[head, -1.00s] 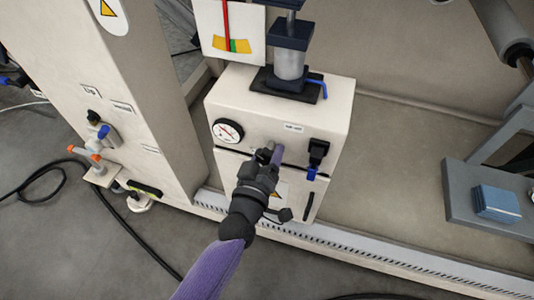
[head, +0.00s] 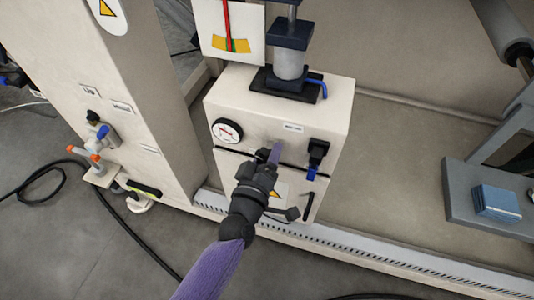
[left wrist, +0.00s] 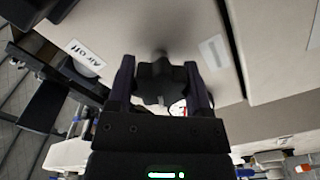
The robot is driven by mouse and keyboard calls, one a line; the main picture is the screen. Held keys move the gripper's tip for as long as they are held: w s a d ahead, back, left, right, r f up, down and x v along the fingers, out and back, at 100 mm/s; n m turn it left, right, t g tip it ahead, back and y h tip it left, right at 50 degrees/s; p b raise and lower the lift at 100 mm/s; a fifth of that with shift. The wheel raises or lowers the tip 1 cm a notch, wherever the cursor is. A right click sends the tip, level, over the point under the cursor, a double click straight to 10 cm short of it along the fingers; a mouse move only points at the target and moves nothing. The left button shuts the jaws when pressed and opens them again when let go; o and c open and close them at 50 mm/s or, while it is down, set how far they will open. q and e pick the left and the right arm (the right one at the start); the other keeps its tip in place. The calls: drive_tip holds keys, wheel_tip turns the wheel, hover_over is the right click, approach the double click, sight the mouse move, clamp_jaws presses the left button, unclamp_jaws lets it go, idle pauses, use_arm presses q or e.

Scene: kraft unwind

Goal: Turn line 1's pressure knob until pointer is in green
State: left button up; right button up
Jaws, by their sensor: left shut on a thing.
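The pressure knob (left wrist: 160,82) is dark and lobed. In the left wrist view it sits between the two fingers of my left gripper (left wrist: 160,92), which is shut on it. In the head view my left gripper (head: 269,154) reaches the front of the cream box (head: 340,110), and its fingers hide the knob. The round white gauge (head: 227,131) with a red needle is left of the gripper. Above, a white scale plate (head: 245,25) has a yellow band with a green middle part, and its red pointer (head: 229,20) stands at the green. My right gripper is out of view.
A black valve with a blue handle (head: 312,172) is just right of the gripper. A black cylinder mount (head: 288,75) stands on the box. A grey shelf with a blue block (head: 497,202) is at the right. A black hose (head: 125,225) lies on the floor.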

use_arm(q)
drive_tip(key=o, duration=1.3)
drive_tip(key=p+v, duration=0.4)
drive_tip(key=v, duration=0.6)
